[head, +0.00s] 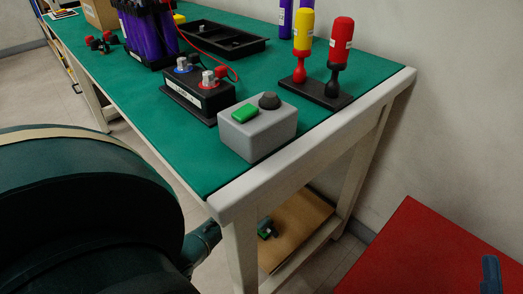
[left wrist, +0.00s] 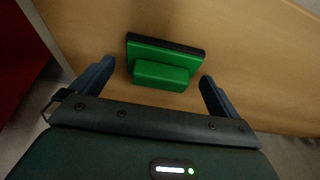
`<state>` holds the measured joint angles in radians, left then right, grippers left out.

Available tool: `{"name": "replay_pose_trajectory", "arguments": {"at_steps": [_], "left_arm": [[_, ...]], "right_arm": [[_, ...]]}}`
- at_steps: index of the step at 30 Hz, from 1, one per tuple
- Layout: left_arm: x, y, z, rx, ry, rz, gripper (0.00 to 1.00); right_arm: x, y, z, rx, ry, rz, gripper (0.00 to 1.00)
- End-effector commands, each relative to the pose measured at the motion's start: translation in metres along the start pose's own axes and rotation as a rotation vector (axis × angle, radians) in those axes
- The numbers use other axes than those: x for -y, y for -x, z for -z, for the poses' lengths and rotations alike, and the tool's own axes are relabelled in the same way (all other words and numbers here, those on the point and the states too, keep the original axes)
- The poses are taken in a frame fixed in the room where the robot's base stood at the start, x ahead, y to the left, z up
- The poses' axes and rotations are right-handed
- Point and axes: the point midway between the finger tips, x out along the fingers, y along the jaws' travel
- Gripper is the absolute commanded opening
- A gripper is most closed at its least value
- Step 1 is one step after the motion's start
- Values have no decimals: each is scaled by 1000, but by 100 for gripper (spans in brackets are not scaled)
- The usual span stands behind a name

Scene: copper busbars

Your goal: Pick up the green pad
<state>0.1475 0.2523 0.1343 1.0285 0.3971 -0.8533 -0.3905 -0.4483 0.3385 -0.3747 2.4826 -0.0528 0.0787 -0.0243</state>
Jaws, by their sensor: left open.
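The green pad (left wrist: 163,76) shows in the left wrist view as a green block against a wider green plate with a black edge, on a wooden board. My left gripper (left wrist: 156,70) is open, with one finger on each side of the block and gaps between. In the head view a small green patch of it (head: 264,233) shows on the lower shelf under the bench, beside dark parts too small to tell apart. A dark finger-like part, perhaps of my right gripper (head: 491,274), shows at the bottom right; its opening cannot be seen.
The lower shelf (head: 300,222) lies behind a pale bench leg (head: 241,255). On the green bench top (head: 370,72) stand a grey button box (head: 257,139), a black terminal block (head: 197,101), a tray (head: 225,38) and red and yellow handled tools. A red surface (head: 420,250) is at the right.

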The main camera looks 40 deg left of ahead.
Motion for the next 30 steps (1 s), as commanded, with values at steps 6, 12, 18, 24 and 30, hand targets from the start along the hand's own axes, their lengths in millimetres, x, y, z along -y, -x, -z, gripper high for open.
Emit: {"name": "replay_pose_trajectory", "arguments": {"at_steps": [6, 12, 18, 24, 30], "left_arm": [[0, 1, 0, -1, 0, 0, 98], [0, 1, 0, 0, 0, 0, 82], [0, 1, 0, 0, 0, 0, 66], [0, 1, 0, -1, 0, 0, 54], [0, 4, 2, -1, 0, 1, 54]], "right_arm": [[0, 0, 1, -1, 2, 0, 36], [0, 0, 1, -1, 2, 0, 36], [0, 0, 0, 0, 2, 0, 36], [0, 0, 0, 0, 2, 0, 36], [-1, -1, 3, 2, 1, 0, 36]]}}
